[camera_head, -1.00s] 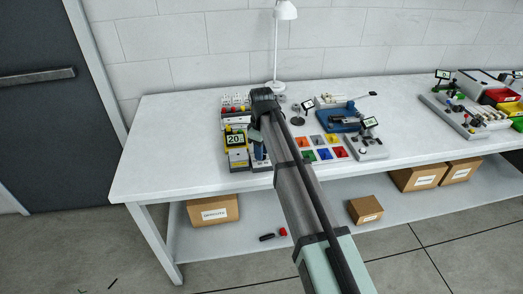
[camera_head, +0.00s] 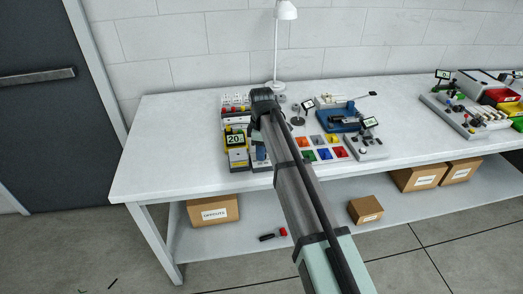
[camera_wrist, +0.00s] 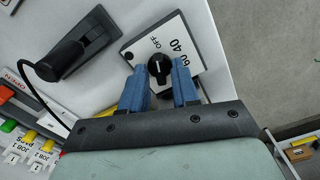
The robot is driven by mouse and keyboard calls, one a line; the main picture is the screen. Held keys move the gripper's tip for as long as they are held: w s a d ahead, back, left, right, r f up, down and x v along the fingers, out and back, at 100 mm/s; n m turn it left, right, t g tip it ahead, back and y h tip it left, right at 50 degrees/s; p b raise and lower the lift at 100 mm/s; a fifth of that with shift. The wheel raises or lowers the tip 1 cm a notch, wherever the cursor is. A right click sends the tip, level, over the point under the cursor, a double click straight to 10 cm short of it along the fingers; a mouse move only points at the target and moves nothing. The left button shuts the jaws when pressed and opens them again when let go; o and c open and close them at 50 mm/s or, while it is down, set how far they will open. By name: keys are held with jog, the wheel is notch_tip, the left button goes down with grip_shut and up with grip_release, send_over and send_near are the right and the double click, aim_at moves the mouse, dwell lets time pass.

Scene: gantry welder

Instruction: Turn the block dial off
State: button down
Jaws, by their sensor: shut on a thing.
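The block dial is a black round knob (camera_wrist: 159,68) with a white pointer mark, on a white-faced block (camera_wrist: 188,42). In the wrist view the face is marked OFF, 40 and another number. The pointer mark is on the side of the knob facing OFF. My gripper (camera_wrist: 159,76) has blue fingers, one on each side of the knob, and is shut on it. In the head view, the gripper (camera_head: 255,141) is at the bench's left part, just right of a yellow unit (camera_head: 236,139) whose display reads 20. My arm hides most of the dial there.
A black stand (camera_wrist: 88,42) with a cable is left of the dial in the wrist view. The bench's front edge is close to the dial block.

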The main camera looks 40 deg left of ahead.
jog(key=c, duration=1.2)
grip_release()
jog(key=shift+r, duration=0.15)
notch_tip(320, 180, up, 14)
jog(key=shift+f, duration=0.25)
